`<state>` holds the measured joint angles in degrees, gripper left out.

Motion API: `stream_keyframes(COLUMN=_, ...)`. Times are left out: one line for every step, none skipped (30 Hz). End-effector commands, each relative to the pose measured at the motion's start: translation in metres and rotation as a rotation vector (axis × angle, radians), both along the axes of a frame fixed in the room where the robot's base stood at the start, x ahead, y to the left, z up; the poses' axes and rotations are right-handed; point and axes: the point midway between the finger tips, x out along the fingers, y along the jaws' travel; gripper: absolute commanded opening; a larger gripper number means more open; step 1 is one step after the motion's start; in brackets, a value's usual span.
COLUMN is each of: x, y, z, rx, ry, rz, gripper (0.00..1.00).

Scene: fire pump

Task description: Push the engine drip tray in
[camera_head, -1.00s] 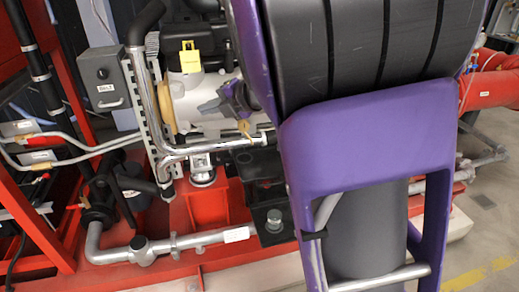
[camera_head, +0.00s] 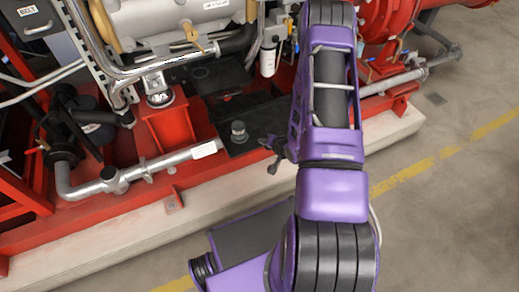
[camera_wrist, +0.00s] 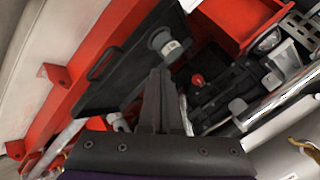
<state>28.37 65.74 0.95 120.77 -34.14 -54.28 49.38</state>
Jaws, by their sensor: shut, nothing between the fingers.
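The engine drip tray (camera_head: 243,146) is a flat black tray low under the engine, its front end at the red base frame's front rail. A small grey cylindrical thing (camera_head: 238,132) stands on it. In the wrist view the tray (camera_wrist: 115,82) lies left of and beyond my fingers, with a slot-like handle near its front edge. The cylinder also shows there (camera_wrist: 166,44), just past the fingertips. My gripper (camera_wrist: 160,74) is shut and empty, close to the tray; I cannot tell whether it touches. In the head view my gripper (camera_head: 272,152) is beside the tray's front right end.
The red base frame (camera_head: 168,122) sits on a pale plinth (camera_head: 125,228). A silver pipe (camera_head: 135,175) runs left of the tray. The engine (camera_head: 165,18) and a white filter (camera_head: 267,58) are above. Open concrete floor (camera_head: 450,210) with a yellow line lies in front and right.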

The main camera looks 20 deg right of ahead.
Motion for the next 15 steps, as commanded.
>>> stream_keyframes(x=-0.014, y=-0.005, z=-0.017, rx=0.104, ry=0.028, rz=-0.126, gripper=0.0)
stream_keyframes(x=-0.019, y=-0.007, z=-0.024, rx=0.161, ry=0.041, rz=-0.193, gripper=0.0)
stream_keyframes(x=-0.025, y=-0.008, z=-0.032, rx=0.228, ry=0.054, rz=-0.274, gripper=0.0)
stream_keyframes(x=-0.029, y=-0.008, z=-0.037, rx=0.273, ry=0.061, rz=-0.327, gripper=0.0)
stream_keyframes(x=-0.033, y=-0.009, z=-0.042, rx=0.313, ry=0.069, rz=-0.375, gripper=0.0)
stream_keyframes(x=-0.036, y=-0.009, z=-0.046, rx=0.357, ry=0.075, rz=-0.427, gripper=0.0)
stream_keyframes(x=-0.038, y=-0.009, z=-0.048, rx=0.385, ry=0.079, rz=-0.461, gripper=0.0)
stream_keyframes(x=-0.04, y=-0.009, z=-0.05, rx=0.407, ry=0.082, rz=-0.487, gripper=0.0)
stream_keyframes(x=-0.041, y=-0.01, z=-0.052, rx=0.43, ry=0.084, rz=-0.513, gripper=0.0)
stream_keyframes(x=-0.042, y=-0.009, z=-0.054, rx=0.441, ry=0.086, rz=-0.527, gripper=0.0)
stream_keyframes(x=-0.042, y=-0.009, z=-0.055, rx=0.449, ry=0.087, rz=-0.536, gripper=0.0)
stream_keyframes(x=-0.04, y=-0.009, z=-0.057, rx=0.455, ry=0.087, rz=-0.543, gripper=0.0)
stream_keyframes(x=-0.039, y=-0.009, z=-0.059, rx=0.456, ry=0.087, rz=-0.545, gripper=0.0)
stream_keyframes(x=-0.037, y=-0.009, z=-0.061, rx=0.457, ry=0.087, rz=-0.544, gripper=0.0)
stream_keyframes(x=-0.033, y=-0.009, z=-0.064, rx=0.456, ry=0.086, rz=-0.542, gripper=0.0)
